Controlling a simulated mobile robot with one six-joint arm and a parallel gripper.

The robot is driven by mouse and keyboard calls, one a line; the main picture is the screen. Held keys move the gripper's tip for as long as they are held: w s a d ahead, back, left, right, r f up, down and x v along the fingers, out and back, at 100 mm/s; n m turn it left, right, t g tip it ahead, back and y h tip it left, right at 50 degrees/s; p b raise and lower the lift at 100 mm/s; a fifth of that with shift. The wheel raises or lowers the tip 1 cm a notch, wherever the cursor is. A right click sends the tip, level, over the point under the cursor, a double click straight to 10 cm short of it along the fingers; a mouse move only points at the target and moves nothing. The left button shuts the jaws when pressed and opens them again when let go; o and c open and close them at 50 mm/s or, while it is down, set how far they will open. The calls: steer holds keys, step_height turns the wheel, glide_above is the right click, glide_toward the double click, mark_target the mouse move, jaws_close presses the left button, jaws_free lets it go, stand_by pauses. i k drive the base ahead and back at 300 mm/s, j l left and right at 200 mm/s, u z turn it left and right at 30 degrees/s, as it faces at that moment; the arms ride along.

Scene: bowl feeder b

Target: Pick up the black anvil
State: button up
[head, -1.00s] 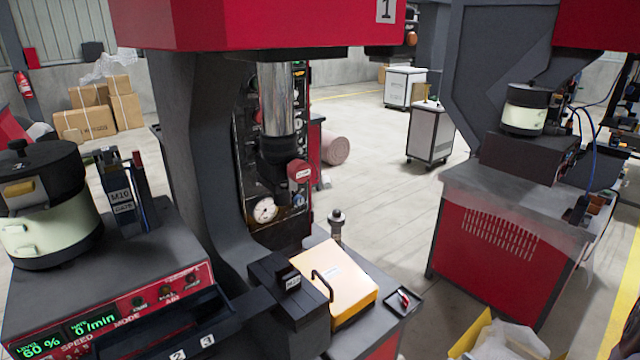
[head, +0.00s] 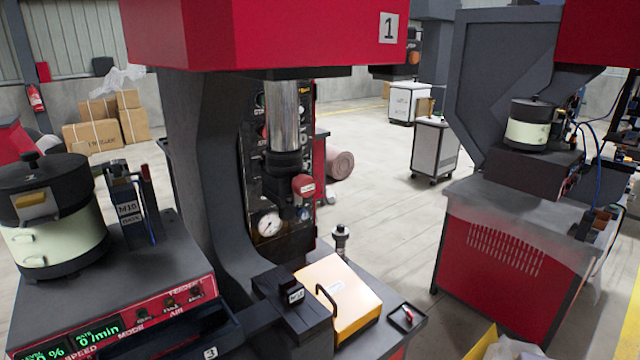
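No thing in the head view is plainly marked as the black anvil. A black block with a white label (head: 282,291) sits at the front of the press (head: 205,165), left of a yellow and white box with a black handle (head: 344,302). A small upright post with a dark top (head: 340,238) stands behind that box. I cannot tell whether either is the anvil. A shiny vertical ram (head: 282,115) comes down from the press head above the bench. My gripper is not in view.
A feeder bowl (head: 50,225) stands on a control box (head: 110,290) at the left. A small black tray (head: 406,317) lies at the bench's right edge. A second red machine (head: 500,260) stands to the right, with open floor (head: 390,210) between. A yellow bin (head: 482,343) is at the bottom.

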mark_target(291, 293)
steer(key=k+j, duration=0.1)
steer(key=j, duration=0.4)
steer(key=k+j, duration=0.1)
steer(key=j, duration=0.35)
steer(key=k+j, duration=0.1)
steer(key=j, duration=0.4)
steer(key=i+j, duration=0.25)
steer(key=i, duration=0.25)
